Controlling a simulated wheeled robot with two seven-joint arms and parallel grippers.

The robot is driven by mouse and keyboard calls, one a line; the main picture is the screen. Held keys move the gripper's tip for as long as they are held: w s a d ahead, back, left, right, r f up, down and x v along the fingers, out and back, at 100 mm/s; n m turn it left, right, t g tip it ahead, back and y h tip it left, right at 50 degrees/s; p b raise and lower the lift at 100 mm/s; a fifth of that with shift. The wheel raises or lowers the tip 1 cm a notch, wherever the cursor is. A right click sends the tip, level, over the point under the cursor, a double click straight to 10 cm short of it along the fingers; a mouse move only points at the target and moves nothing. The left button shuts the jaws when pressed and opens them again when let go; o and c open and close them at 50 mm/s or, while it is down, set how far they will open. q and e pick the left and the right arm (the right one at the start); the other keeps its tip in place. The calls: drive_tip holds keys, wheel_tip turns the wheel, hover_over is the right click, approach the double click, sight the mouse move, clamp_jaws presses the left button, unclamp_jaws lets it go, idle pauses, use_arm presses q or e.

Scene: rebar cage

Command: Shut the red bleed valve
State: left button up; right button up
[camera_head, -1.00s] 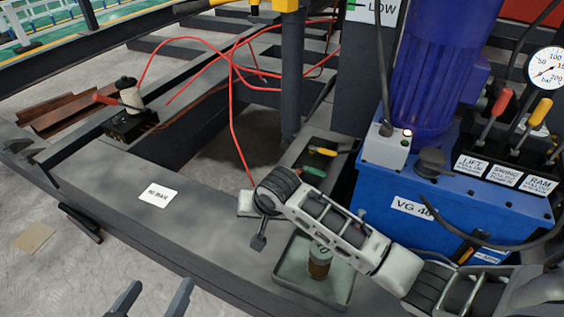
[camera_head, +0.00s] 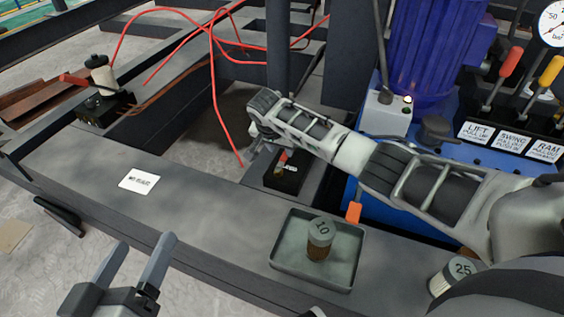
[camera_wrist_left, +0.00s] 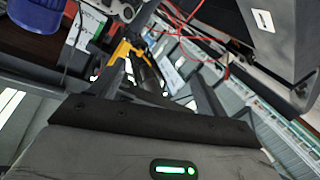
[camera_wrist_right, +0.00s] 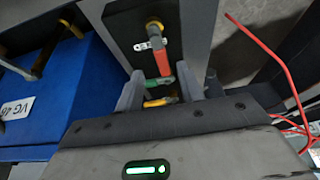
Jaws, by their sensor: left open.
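A red lever (camera_wrist_right: 157,57) on a brass-coloured hub shows in the right wrist view, pointing down the picture toward my right gripper. A green handle (camera_wrist_right: 160,82) and a yellow handle (camera_wrist_right: 160,101) show below it. My right gripper (camera_wrist_right: 161,71) is open, its fingers on either side of these handles as seen there; I cannot tell whether it touches any. In the head view a small red part (camera_head: 283,157) shows at the dark block (camera_head: 288,177) under my right wrist, which hides most of it. My left gripper (camera_head: 140,258) is open and empty above the floor.
Another red lever (camera_head: 75,79) sits on a block at the far left. A tray (camera_head: 285,268) with a cylinder marked 10 (camera_head: 320,238) stands on the front beam. A blue power unit (camera_head: 480,170) stands at right. Red hoses (camera_head: 215,100) hang over the frame.

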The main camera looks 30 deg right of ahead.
sight(283, 158)
drive_tip(key=b+x, duration=0.2)
drive_tip(key=x, duration=0.2)
drive_tip(key=shift+f, duration=0.1)
drive_tip(key=shift+w+d+f, duration=0.1)
drive_tip(key=shift+w+f, duration=0.05)
drive_tip(key=shift+f, duration=0.15)
use_arm(q)
drive_tip(key=r, duration=0.1)
drive_tip(key=w+r+t+h, duration=0.1)
drive_tip(key=r+m+t, duration=0.1)
drive_tip(key=shift+w+a+r, duration=0.1)
drive_tip(key=shift+w, duration=0.25)
use_arm(e)
clamp_jaws()
